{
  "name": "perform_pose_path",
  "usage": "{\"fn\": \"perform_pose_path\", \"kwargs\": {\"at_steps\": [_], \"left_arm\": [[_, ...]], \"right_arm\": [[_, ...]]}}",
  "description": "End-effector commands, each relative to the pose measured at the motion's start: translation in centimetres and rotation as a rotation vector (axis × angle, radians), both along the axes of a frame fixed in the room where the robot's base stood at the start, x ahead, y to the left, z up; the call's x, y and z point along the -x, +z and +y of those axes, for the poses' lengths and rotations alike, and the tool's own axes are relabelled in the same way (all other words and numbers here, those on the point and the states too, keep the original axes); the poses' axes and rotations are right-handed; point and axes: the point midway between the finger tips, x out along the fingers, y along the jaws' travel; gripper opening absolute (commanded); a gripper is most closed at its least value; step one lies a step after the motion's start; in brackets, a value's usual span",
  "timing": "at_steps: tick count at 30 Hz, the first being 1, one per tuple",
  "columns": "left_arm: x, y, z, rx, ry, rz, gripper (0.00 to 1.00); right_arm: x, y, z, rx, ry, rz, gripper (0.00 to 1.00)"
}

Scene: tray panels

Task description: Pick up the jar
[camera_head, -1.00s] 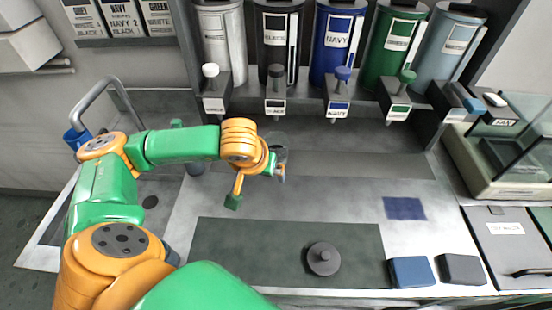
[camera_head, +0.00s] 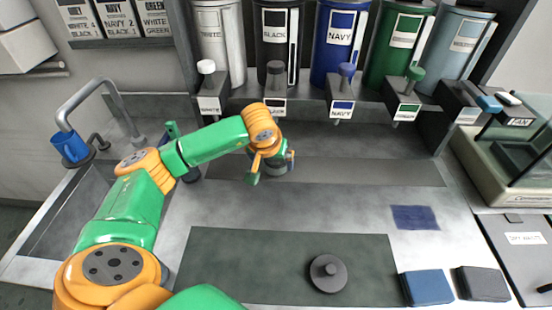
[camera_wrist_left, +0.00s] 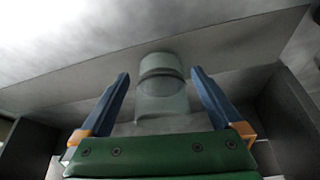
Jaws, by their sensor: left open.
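A clear, greyish jar (camera_wrist_left: 162,98) with a darker band near its top stands between the two blue fingers of my left gripper (camera_wrist_left: 160,95) in the left wrist view. The fingers are spread, with a visible gap on each side of the jar. In the head view my left gripper (camera_head: 272,165) is at the back of the counter, below the black dispenser. The jar is mostly hidden there behind the wrist and fingers. My right gripper is not in view.
Several labelled dispensers, including a navy one (camera_head: 338,45), line the back with spouts overhanging the counter. A dark round knobbed piece (camera_head: 328,273) rests on a dark mat (camera_head: 225,265). A blue pad (camera_head: 427,287) and a black pad (camera_head: 482,283) lie front right. A sink tap (camera_head: 85,95) stands left.

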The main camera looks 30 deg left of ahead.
Motion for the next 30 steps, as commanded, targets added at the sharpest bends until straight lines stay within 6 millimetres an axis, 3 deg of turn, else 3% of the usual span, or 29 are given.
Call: {"fn": "perform_pose_path", "kwargs": {"at_steps": [3, 7, 15, 17, 26, 27, 30], "left_arm": [[-2.2, -0.1, 0.7, 0.004, 0.004, -0.001, 1.0], [-3.2, -2.8, 1.1, 0.002, -0.001, -0.001, 1.0], [-3.5, -2.7, 1.3, 0.0, -0.002, 0.0, 1.0], [-3.4, -2.7, 1.3, 0.0, -0.002, 0.0, 0.86], [-3.4, -2.7, 1.3, -0.001, -0.002, 0.0, 0.06], [-3.5, -2.6, 1.3, 0.0, -0.001, -0.002, 0.0], [-3.5, -2.6, 1.3, 0.0, -0.001, -0.002, 0.0]], "right_arm": [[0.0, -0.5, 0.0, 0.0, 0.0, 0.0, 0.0], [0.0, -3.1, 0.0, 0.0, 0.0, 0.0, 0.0], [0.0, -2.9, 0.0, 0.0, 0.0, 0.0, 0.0], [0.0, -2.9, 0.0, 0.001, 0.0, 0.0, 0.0], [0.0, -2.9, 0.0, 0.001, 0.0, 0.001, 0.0], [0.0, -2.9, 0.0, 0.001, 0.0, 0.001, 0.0], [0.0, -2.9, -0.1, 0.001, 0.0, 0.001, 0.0]]}}
